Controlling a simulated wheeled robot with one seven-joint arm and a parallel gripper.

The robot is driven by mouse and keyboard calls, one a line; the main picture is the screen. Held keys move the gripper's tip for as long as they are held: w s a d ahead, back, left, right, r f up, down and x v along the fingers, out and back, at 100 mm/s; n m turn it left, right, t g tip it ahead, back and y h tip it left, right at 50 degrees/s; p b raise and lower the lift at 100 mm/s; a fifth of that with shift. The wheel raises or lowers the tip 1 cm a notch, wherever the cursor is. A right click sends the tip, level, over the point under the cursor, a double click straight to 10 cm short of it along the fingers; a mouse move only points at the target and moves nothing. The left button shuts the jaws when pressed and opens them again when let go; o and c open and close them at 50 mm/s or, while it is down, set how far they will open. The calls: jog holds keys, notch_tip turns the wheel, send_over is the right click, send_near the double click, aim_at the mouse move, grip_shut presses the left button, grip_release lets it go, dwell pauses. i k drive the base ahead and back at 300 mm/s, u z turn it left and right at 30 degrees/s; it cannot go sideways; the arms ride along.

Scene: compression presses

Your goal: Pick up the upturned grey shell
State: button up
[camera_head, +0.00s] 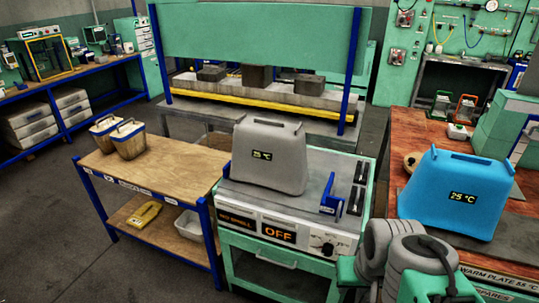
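The grey shell (268,158) stands on the top of a green-framed press station in the middle of the view. It is wider at the bottom than at the top, with a handle-like slot along its upper edge. A small dark display on its front reads about 25 °C. Grey and green parts of my arm show at the lower right, to the right of the station and apart from the shell. I cannot make out my gripper's fingers. Nothing in front hides the shell.
The station's front panel (285,232) reads OFF, and a blue bracket (331,200) stands right of the shell. A blue shell (457,197) stands on the right bench. A wooden cart (165,172) with two tubs is at left. A green panel (262,35) stands behind.

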aim_at(272, 154)
jog(key=u, duration=0.65)
jog(key=i, duration=0.8)
jog(key=u, duration=0.65)
